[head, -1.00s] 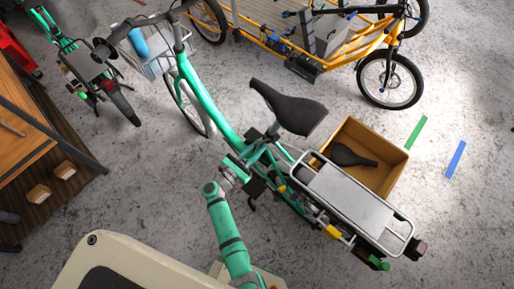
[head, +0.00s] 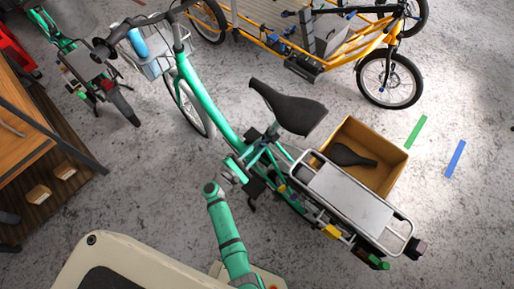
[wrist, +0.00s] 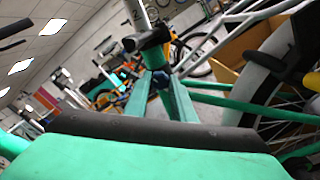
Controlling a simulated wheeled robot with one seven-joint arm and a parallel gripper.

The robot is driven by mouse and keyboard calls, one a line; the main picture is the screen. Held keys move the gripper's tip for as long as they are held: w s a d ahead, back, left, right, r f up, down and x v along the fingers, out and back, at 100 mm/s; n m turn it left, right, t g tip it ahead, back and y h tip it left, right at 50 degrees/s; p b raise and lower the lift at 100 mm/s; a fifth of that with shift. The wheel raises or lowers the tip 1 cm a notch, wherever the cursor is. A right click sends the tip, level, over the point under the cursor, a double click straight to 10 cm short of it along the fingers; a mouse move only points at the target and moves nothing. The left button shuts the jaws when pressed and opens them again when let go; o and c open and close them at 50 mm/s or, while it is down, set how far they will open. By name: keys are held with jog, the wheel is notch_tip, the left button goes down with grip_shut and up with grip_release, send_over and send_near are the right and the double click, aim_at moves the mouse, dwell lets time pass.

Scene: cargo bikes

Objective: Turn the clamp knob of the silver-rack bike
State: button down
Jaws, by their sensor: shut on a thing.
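The silver-rack bike has a teal frame (head: 196,97), a black saddle (head: 288,107) and a silver rear rack (head: 350,197). My gripper (head: 264,147) is at the seat clamp, just below the saddle. In the wrist view my two teal fingers (wrist: 160,84) close in on a small dark-blue clamp knob (wrist: 160,76) below the black collar (wrist: 148,40) and silver seat post (wrist: 138,14). The fingers are shut on the knob. Most of the knob is hidden between the fingertips, and its exact angle cannot be told.
A wooden box (head: 391,172) holding a dark saddle stands behind the rack. A yellow cargo bike (head: 376,42) is at the back, another green bike (head: 100,75) at far left. A wooden bench (head: 25,130) stands at left.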

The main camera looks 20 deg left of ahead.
jog(key=shift+m, duration=0.9)
jog(key=c, duration=1.5)
grip_release()
jog(key=shift+s, duration=0.1)
jog(key=v, duration=1)
jog(key=shift+s+a, duration=0.1)
jog(key=shift+s, duration=0.25)
